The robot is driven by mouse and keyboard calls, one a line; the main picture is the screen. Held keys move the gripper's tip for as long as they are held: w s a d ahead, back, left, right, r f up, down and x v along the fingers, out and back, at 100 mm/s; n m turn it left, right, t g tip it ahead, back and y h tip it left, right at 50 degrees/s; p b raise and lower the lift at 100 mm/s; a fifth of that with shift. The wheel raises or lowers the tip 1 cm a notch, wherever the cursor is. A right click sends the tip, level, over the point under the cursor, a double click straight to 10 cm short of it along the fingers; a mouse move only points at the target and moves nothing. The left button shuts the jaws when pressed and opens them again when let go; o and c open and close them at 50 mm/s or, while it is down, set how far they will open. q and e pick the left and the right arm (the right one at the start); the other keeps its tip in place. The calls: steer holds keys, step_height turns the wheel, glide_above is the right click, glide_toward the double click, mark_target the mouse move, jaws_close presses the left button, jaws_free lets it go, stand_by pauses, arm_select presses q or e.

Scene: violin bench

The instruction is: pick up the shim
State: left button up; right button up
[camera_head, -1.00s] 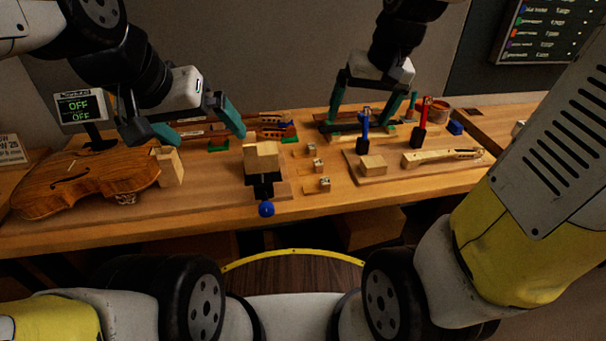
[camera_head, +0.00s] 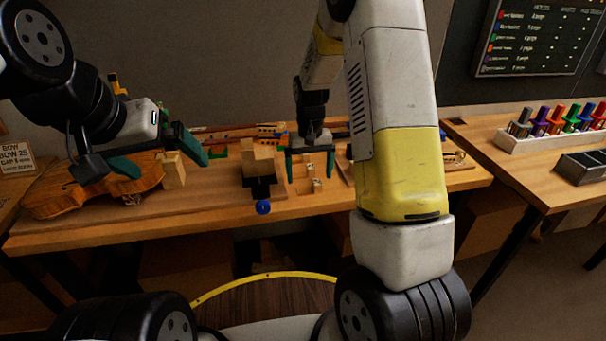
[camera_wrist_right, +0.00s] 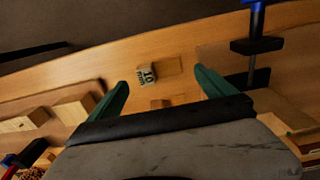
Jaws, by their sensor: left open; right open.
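Thin, flat wooden pieces lie on the bench next to small number-tagged blocks; I take these pieces to be the shims. In the right wrist view a flat shim (camera_wrist_right: 173,66) lies beside a block tagged "10" (camera_wrist_right: 147,74), both just beyond the fingertips. The tagged block also shows in the head view (camera_head: 317,186). My right gripper (camera_head: 310,177) is open and empty above this row, its green fingers to either side; it also shows in the wrist view (camera_wrist_right: 161,79). Another small piece (camera_wrist_right: 160,104) is partly hidden by the gripper. My left gripper (camera_head: 162,164) is open near the violin.
A violin body (camera_head: 90,192) and an upright wooden block (camera_head: 173,172) are at left. My right arm hides much of the bench's right side.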

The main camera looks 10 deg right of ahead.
mark_target(309, 189)
step_height(309, 189, down, 4)
steer(key=shift+s+f, duration=0.1)
steer(key=c, duration=1.4)
steer(key=shift+c, duration=0.2)
